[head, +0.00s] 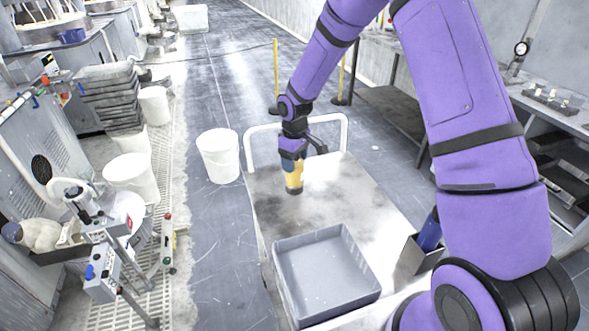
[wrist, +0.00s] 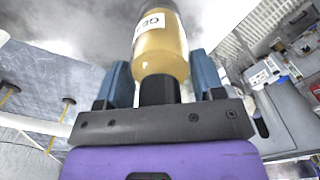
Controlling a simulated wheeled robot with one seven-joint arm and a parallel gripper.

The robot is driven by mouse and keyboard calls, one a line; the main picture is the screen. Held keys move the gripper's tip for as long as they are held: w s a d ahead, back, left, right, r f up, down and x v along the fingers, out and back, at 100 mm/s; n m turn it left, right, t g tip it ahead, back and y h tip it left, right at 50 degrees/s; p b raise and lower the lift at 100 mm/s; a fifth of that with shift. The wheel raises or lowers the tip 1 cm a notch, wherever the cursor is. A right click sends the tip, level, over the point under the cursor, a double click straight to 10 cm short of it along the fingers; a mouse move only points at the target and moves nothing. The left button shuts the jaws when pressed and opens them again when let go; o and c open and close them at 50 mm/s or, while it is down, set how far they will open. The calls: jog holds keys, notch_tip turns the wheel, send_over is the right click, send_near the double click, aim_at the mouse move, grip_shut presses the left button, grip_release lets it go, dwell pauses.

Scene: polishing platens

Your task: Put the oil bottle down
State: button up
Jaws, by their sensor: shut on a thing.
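The oil bottle (head: 293,175) is amber with a dark lower end, and my gripper (head: 292,160) holds it from above, close over the steel cart top (head: 345,200). I cannot tell whether its bottom touches the metal. In the wrist view the amber bottle (wrist: 160,50) shows a white label and a black neck piece toward my palm. It sits between the blue fingers of my gripper (wrist: 163,80), which are shut on it. The bottle looks about upright in the head view.
A grey open bin (head: 325,272) stands at the cart's near end. A metal holder (head: 417,256) with a blue item is at the cart's right edge. A white rail (head: 300,120) bounds the far end. The cart top around the bottle is clear. A white bucket (head: 218,155) stands left.

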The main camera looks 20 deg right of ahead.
jog(key=shift+f, duration=1.7)
jog(key=o, duration=1.2)
jog(key=shift+c, duration=0.2)
